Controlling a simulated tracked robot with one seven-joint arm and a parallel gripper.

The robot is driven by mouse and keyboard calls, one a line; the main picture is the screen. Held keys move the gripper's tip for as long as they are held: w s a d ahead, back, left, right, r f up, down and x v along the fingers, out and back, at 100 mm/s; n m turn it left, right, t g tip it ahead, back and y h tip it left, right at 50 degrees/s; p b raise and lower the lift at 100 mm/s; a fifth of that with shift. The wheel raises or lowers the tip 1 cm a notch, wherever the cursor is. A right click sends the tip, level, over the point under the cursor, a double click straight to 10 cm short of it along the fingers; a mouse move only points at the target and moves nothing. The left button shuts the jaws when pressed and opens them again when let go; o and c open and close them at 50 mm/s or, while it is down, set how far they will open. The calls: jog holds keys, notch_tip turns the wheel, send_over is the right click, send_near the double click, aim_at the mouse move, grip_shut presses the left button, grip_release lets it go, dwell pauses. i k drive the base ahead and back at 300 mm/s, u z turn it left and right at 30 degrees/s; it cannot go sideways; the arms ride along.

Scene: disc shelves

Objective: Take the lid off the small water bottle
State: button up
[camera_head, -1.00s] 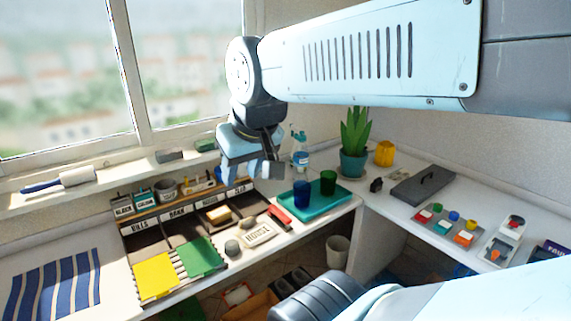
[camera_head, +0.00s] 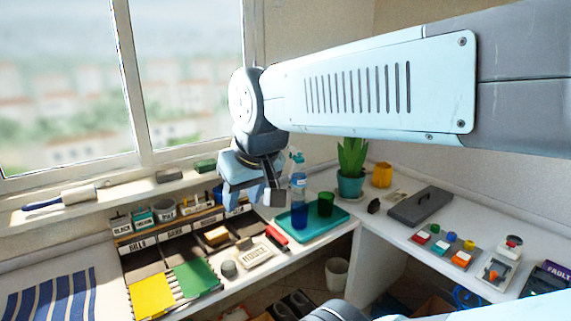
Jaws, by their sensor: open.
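A clear bottle with a blue label (camera_head: 299,188) stands upright at the back of the desk, by the rear edge of the teal tray. A light-blue top shows at its upper end, but it is too small to tell whether this is the lid or part of something behind. My gripper (camera_head: 252,197) hangs pointing down to the left of the bottle, its fingers apart and empty. It appears not to touch the bottle, though the depth between them is hard to judge.
The teal tray (camera_head: 331,222) holds a blue cup (camera_head: 299,216) and a green cup (camera_head: 325,204). A potted plant (camera_head: 351,182) and a yellow pot (camera_head: 381,175) stand to the right. A compartment organizer (camera_head: 170,250) lies below and left of my gripper. A window is behind.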

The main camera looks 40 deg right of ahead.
aim_at(299, 159)
jog(key=k, duration=1)
jog(key=z, duration=0.9)
jog(key=i, duration=1.05)
jog(key=z, duration=0.55)
jog(key=i, duration=0.75)
jog(key=u, duration=0.3)
